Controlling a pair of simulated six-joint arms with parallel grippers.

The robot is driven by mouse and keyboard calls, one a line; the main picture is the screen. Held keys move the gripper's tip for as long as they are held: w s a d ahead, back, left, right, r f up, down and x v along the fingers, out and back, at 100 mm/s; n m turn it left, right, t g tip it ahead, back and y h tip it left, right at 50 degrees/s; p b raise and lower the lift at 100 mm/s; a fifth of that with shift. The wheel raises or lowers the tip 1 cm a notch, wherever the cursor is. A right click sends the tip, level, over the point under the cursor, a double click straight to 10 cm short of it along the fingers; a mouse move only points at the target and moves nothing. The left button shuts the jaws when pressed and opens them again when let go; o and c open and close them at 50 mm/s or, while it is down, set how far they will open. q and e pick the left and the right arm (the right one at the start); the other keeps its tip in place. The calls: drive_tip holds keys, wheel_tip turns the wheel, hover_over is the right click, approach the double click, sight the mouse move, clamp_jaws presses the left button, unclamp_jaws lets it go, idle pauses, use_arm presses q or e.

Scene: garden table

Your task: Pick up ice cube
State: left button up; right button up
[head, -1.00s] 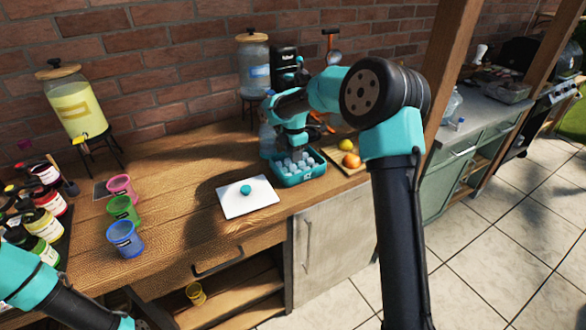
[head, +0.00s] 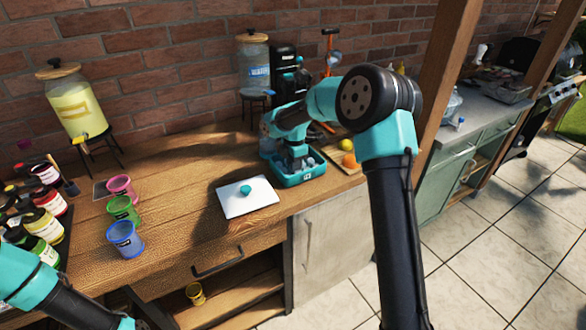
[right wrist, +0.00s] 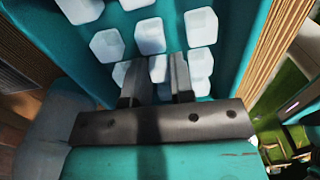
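White ice cubes (right wrist: 151,35) lie in a teal bin (head: 312,178), which also fills much of the right wrist view (right wrist: 236,30). My right gripper (right wrist: 157,70) points down into the bin, with its two dark fingers apart. One ice cube (right wrist: 157,68) shows between the fingers, and I see no clear contact on both sides. Other cubes sit close beside the fingers. In the head view my right gripper (head: 294,166) hides most of the cubes. My left arm comes in at the lower left, and its fingers are out of the picture.
A white lid (head: 262,199) with a teal knob lies left of the bin. A board with an orange (head: 349,161) and a lemon (head: 346,144) is to its right. Pink, green and blue cups (head: 125,239) and bottles stand at left. A water dispenser (head: 257,72) stands behind.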

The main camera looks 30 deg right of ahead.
clamp_jaws()
wheel_tip(320, 180, up, 10)
idle(0.5)
idle(1.6)
